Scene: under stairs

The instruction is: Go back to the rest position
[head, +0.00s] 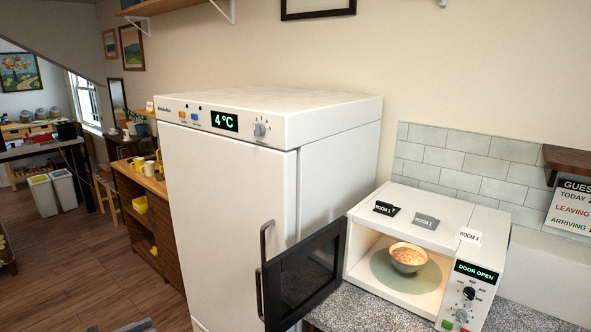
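Neither of my grippers can be made out in the head view. A small grey piece shows at the bottom edge, left of the fridge, and I cannot tell what it is. A white microwave (430,283) stands on the speckled counter with its dark door (305,275) swung open to the left. Its display reads "DOOR OPEN". A bowl of food (408,258) sits inside on the round turntable (388,279).
A white fridge (225,210) showing 4 °C stands shut, left of the microwave. Cards marked room 1, 2 and 3 are on the microwave top. A wooden shelf unit (135,215) with yellow items stands farther left. Wooden floor (80,285) is clear at lower left.

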